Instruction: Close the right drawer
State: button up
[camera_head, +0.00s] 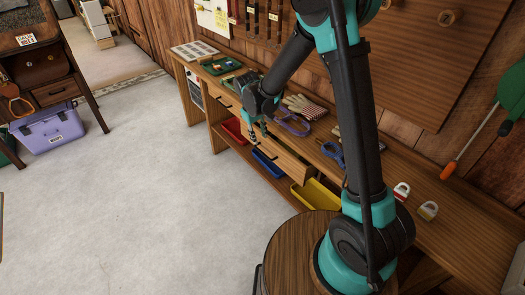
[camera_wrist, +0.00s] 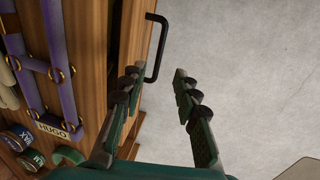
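The right drawer (camera_head: 287,161) is in the workbench's front and stands out from the bench in the head view. In the wrist view its wooden front (camera_wrist: 133,35) runs along the bench edge, with a dark gap behind it and a black bar handle (camera_wrist: 158,45) on its outer face. My gripper (camera_head: 253,139) is at the left part of this drawer in the head view. In the wrist view my gripper (camera_wrist: 154,78) is open and empty, its fingers apart near the handle. Whether a finger touches the drawer front I cannot tell. The left drawer (camera_head: 221,99) looks shut.
Red (camera_head: 235,131), blue (camera_head: 268,164) and yellow (camera_head: 317,198) bins sit on the shelf below. Purple straps (camera_wrist: 36,65) and tins (camera_wrist: 14,139) lie on the bench top. The floor left of the bench is clear.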

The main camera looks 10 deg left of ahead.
aim_at(263, 153)
jog(key=f, duration=0.3)
jog(key=d+f, duration=0.1)
jog(key=f, duration=0.2)
jog(key=w+f, duration=0.1)
jog(key=f, duration=0.2)
jog(key=shift+w+d+f, duration=0.1)
jog(key=shift+d+f, duration=0.05)
jog(key=shift+f, duration=0.15)
jog(key=shift+c, duration=0.4)
grip_shut()
